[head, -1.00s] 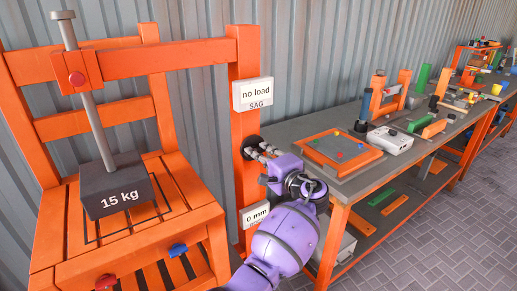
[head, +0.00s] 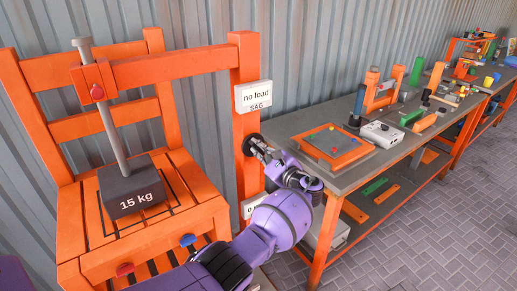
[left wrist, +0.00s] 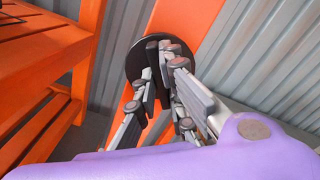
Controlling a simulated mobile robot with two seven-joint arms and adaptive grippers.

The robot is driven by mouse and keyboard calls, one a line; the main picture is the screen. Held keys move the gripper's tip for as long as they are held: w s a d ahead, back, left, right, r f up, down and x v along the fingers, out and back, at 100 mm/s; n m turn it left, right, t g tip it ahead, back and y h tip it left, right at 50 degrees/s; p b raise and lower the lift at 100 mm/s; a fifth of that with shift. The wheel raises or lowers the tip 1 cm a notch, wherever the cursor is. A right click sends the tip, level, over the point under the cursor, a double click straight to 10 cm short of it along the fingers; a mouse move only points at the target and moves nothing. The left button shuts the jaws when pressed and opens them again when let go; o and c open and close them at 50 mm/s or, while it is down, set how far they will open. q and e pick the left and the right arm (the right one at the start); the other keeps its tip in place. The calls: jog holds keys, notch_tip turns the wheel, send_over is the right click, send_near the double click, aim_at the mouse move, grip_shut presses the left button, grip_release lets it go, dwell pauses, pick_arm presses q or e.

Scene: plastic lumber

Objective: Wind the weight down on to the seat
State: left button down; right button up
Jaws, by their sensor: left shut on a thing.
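The dark weight (head: 132,186) marked "15 kg" is on a grey rod (head: 112,128) above the slatted orange seat (head: 75,245), over a dark rectangular outline. I cannot tell whether its underside touches the seat. The rod passes through an orange arm (head: 170,67) with a red knob (head: 97,92). My left gripper (head: 262,150) is shut on the dark round knob (head: 252,143) on the orange post (head: 243,110); the left wrist view shows the gripper fingers (left wrist: 163,85) at the knob (left wrist: 140,62). My right gripper is out of view.
A white sign (head: 253,96) reads "no load" and "SAG". A lower sign (head: 250,206) is partly hidden by my arm. Red (head: 124,269) and blue (head: 187,240) knobs sit on the seat front. A bench (head: 290,130) with several objects stands at right.

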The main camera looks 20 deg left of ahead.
pick_arm(q)
jog(key=m, duration=0.2)
jog(key=m+p, duration=0.1)
jog(key=shift+r+m, duration=0.3)
jog(key=shift+m, duration=0.1)
jog(key=m+p, duration=0.1)
jog(key=m, duration=0.2)
jog(key=shift+m, duration=0.3)
jog(key=m, duration=0.3)
jog(key=shift+f, duration=0.15)
jog(key=shift+m, duration=0.8)
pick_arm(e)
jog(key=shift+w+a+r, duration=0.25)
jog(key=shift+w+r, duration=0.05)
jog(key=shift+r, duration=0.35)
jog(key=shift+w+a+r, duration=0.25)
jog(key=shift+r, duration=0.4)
pick_arm(q)
jog(key=shift+f, duration=0.15)
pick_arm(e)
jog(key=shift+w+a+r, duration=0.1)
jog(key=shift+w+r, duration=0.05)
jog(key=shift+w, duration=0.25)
